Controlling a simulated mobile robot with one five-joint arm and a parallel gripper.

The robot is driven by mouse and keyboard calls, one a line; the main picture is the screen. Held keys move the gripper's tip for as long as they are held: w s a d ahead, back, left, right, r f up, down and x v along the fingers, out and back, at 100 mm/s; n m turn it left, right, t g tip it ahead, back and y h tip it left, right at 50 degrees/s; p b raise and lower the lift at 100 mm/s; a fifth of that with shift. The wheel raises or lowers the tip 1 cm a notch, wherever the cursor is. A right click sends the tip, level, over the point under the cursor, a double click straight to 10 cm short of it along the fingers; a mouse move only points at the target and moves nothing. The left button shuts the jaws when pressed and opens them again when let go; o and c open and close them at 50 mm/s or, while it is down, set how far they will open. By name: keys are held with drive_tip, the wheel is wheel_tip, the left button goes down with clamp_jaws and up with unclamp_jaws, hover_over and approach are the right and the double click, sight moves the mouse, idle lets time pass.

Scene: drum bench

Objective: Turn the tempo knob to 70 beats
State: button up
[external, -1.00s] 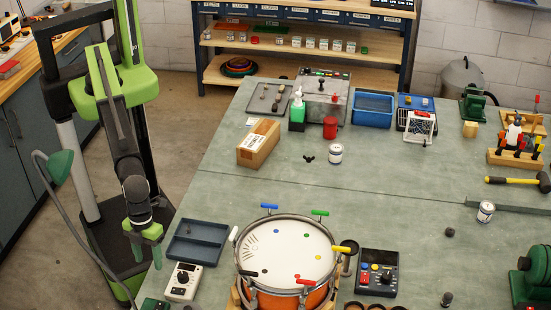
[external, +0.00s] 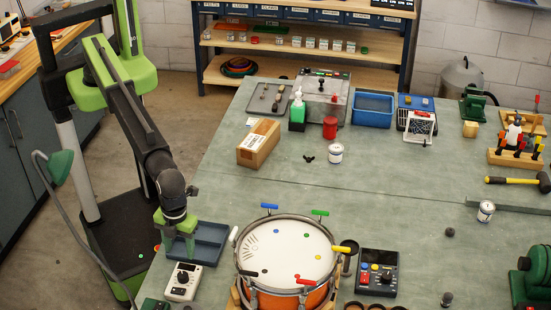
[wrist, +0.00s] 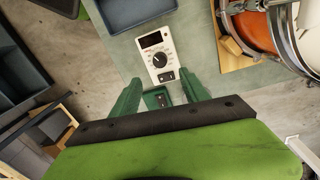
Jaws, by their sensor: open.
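The tempo box (external: 181,282) is a small white unit at the front left of the bench, left of the drum (external: 287,250). Its round black tempo knob (wrist: 159,59) shows in the wrist view, below a dark display (wrist: 152,40). I cannot read the display or the knob's scale. My gripper (external: 179,252) points down over the front of the blue tray, just behind the box and apart from it.
The blue tray (external: 212,230) lies behind the box. The orange drum, with coloured handles around its rim, stands close on the right. A dark control unit (external: 379,273) sits right of the drum. The middle of the bench is mostly clear.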

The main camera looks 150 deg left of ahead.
sight(183, 275)
drive_tip(key=f+b, duration=0.5)
drive_tip(key=f, duration=0.1)
drive_tip(key=f+b, duration=0.5)
drive_tip(key=f, duration=0.1)
drive_tip(key=shift+s+d, duration=0.2)
drive_tip(key=shift+r, duration=0.15)
drive_tip(key=shift+c, duration=0.2)
clamp_jaws()
